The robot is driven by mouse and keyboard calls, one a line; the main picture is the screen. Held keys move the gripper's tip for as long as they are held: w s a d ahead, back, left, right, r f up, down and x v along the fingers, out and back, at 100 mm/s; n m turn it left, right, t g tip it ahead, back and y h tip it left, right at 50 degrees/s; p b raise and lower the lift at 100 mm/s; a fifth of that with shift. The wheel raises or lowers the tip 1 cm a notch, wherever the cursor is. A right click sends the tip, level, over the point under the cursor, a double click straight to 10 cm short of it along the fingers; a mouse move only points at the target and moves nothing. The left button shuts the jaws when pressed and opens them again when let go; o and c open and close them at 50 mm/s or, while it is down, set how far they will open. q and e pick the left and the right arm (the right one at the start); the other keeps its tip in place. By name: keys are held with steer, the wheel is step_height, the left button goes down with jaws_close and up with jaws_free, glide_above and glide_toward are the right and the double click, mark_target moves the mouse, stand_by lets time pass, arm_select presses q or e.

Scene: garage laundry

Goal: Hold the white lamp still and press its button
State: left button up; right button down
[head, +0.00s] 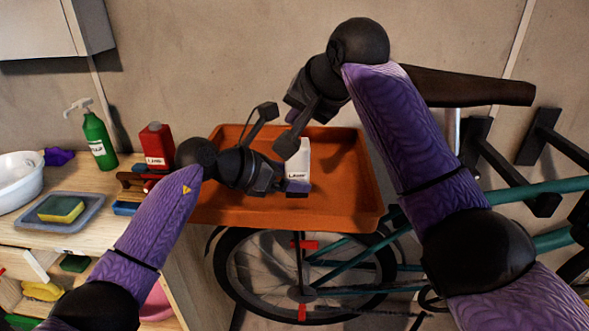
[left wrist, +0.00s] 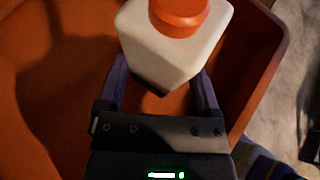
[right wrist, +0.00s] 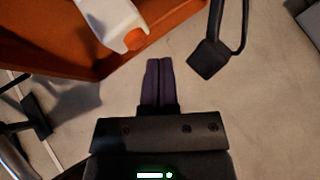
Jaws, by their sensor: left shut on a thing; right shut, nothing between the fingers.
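The white lamp (head: 299,158) is a pale boxy thing with a dark-lettered label, at the orange tray in the head view. In the left wrist view the white lamp (left wrist: 172,45) has a round orange button (left wrist: 180,14) on it. My left gripper (head: 287,184) is shut on the lamp, one finger on each side. My right gripper (head: 292,118) is shut and empty, above the lamp. In the right wrist view its closed fingers (right wrist: 160,82) are apart from the lamp (right wrist: 108,18) and its orange button (right wrist: 135,39). I cannot tell whether the lamp touches the tray.
The orange tray (head: 345,207) has bare room right of the lamp. A red container (head: 157,146), a green bottle (head: 98,139), a sponge tray (head: 60,226) and a white basin (head: 20,182) stand on the left bench. A bicycle (head: 305,275) is below and right.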

steer(key=shift+f, duration=0.1)
stand_by(0.3)
steer(key=shift+f, duration=0.35)
steer(key=shift+f, duration=0.45)
stand_by(0.5)
steer(key=shift+r, duration=0.9)
step_height(320, 180, up, 6)
